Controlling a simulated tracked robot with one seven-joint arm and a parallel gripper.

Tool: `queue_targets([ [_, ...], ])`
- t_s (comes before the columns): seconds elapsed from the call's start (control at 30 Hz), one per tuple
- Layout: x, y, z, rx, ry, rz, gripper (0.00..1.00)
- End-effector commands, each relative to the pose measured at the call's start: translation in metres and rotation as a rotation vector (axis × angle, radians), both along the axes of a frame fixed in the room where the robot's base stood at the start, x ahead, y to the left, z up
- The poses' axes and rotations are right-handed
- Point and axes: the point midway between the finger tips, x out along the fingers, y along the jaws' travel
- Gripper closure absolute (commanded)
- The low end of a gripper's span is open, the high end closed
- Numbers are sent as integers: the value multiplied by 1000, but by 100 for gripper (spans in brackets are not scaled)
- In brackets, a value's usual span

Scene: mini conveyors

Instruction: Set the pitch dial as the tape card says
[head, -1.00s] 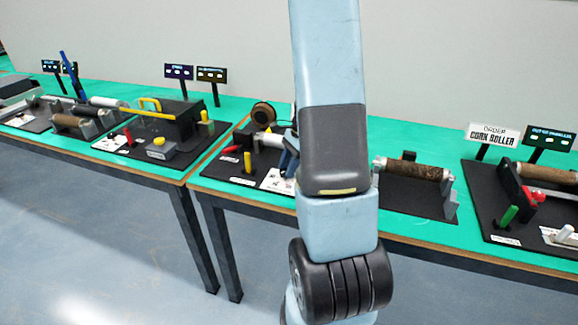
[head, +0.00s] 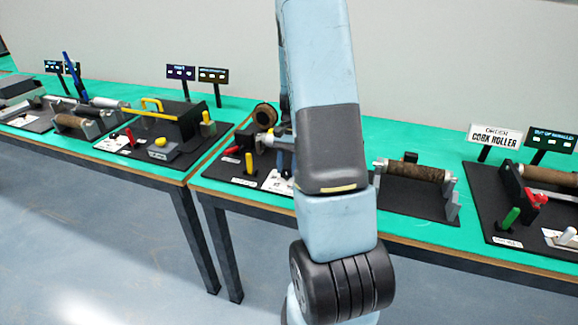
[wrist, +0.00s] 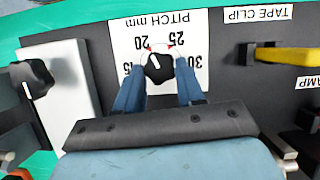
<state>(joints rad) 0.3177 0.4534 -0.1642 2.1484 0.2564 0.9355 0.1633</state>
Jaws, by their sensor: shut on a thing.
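The pitch dial (wrist: 160,68) is a black knob with a white pointer line, on a white card (wrist: 197,60) marked PITCH mm with 15, 20, 25 and 30, upside down in the wrist view. The pointer points up and slightly left in the picture, between 20 and 25, seemingly nearer 20. My gripper (wrist: 159,80) has its blue fingers shut on the dial, one on each side. In the head view my arm hides the dial. I cannot make out a readable tape card.
Another black knob (wrist: 33,78) stands left of the dial in the wrist view. A yellow TAPE CLIP handle (wrist: 293,56) lies to the right. In the head view, a CORK ROLLER order sign (head: 495,136) and a brown roller (head: 412,171) stand right of my arm.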

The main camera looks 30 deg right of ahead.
Motion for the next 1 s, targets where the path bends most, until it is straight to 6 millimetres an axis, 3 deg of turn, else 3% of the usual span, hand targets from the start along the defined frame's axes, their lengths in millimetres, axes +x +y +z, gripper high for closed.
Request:
queue_targets([
  [0.3,6,1,2,-4,-11,117,92],
  [0.83,6,2,2,-4,-11,138,92],
  [0.87,6,2,2,-4,-11,138,60],
  [1.0,4,2,1,-2,-8,138,47],
])
